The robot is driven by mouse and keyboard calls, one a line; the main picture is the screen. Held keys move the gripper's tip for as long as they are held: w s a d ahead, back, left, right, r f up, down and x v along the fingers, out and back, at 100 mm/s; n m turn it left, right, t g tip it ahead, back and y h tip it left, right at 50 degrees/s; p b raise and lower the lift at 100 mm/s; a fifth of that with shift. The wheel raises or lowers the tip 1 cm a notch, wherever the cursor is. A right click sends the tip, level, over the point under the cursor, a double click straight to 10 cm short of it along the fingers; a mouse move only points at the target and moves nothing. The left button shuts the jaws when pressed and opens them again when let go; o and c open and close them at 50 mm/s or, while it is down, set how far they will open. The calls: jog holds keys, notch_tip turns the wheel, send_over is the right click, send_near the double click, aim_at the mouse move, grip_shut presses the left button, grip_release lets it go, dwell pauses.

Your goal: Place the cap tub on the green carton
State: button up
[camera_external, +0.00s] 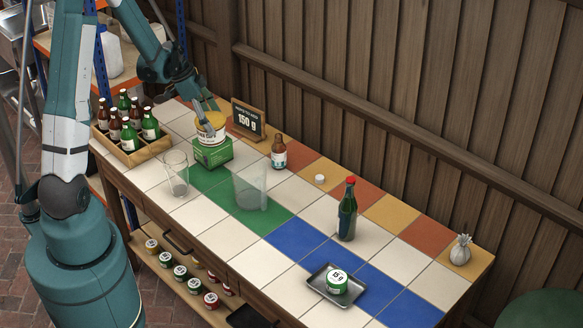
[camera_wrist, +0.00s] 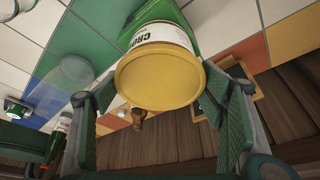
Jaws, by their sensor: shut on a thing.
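The cap tub (camera_external: 210,137) is white with a yellow lid and sits directly over the green carton (camera_external: 213,156). Its base looks at or very near the carton's top; I cannot tell whether they touch. In the wrist view the yellow lid of the cap tub (camera_wrist: 160,80) faces the camera, with dark lettering on its white side. The green carton (camera_wrist: 140,15) shows partly behind it. My gripper (camera_external: 211,124) comes from above and is shut on the tub, with one finger on each side in the wrist view (camera_wrist: 155,95).
A bottle crate (camera_external: 130,155) stands left of the carton. A glass (camera_external: 176,178), a clear pitcher (camera_external: 250,188), a brown bottle (camera_external: 279,153) and a "150 g" sign (camera_external: 248,120) are close by. A green bottle (camera_external: 347,212) and metal tray (camera_external: 318,281) stand farther right.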

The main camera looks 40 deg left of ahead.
jog(key=shift+f, duration=0.2)
jog(key=o, duration=1.1)
jog(key=shift+r, duration=0.25)
jog(key=shift+p+v, duration=0.3)
jog(key=shift+v, duration=5.65)
